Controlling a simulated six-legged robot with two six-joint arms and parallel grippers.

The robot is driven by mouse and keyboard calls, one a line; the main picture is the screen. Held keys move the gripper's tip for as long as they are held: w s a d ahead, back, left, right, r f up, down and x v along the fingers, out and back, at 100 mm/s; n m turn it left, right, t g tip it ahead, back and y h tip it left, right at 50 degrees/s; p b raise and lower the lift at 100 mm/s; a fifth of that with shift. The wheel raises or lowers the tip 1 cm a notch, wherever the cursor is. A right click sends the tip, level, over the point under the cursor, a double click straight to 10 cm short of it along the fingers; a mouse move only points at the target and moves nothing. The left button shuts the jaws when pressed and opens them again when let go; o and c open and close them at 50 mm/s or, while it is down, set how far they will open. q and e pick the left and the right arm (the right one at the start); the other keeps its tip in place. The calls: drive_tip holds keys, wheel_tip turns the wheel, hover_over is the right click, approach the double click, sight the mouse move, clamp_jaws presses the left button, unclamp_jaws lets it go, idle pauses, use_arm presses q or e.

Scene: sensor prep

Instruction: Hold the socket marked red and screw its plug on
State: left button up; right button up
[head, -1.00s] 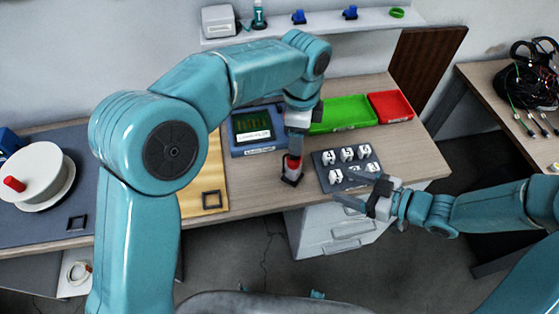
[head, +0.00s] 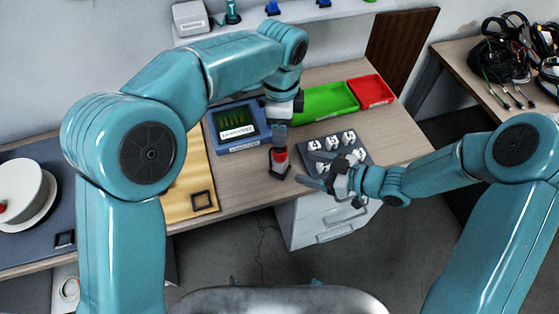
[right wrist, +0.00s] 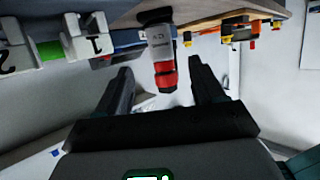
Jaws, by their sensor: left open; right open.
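The socket's red band (head: 281,155) shows below my left gripper, above a small dark square base on the wooden table. My left gripper (head: 280,150) points down at the socket and is open; its fingers are hard to make out. In the right wrist view the grey, labelled cylinder with red bands (right wrist: 162,60) lies beyond and between my right fingers. My right gripper (head: 305,168) is open and empty, just right of the socket and apart from it. Its two dark fingers also show in the right wrist view (right wrist: 162,80). White numbered pieces (head: 348,137) sit on a dark tray (head: 365,153).
A green bin (head: 325,101) and a red bin (head: 371,90) stand behind the tray. White drawers (head: 325,215) are under the table's front edge.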

sight(286, 163)
use_arm(q)
drive_tip(key=shift+a, duration=0.1)
use_arm(e)
drive_tip(key=x, duration=0.8)
drive_tip(key=shift+w+a+f, duration=0.1)
drive_tip(key=shift+w+a, duration=0.05)
drive_tip(key=shift+a, duration=0.2)
use_arm(q)
drive_tip(key=shift+s+r, duration=0.1)
drive_tip(key=shift+s, duration=0.05)
use_arm(e)
drive_tip(key=shift+a, duration=0.3)
drive_tip(key=shift+w+f, duration=0.1)
drive_tip(key=shift+w, duration=0.05)
clamp_jaws()
use_arm(q)
drive_tip(key=n, duration=1.3)
drive_tip(key=shift+n, duration=0.3)
drive_tip(key=n, duration=1.3)
drive_tip(key=shift+n, duration=0.3)
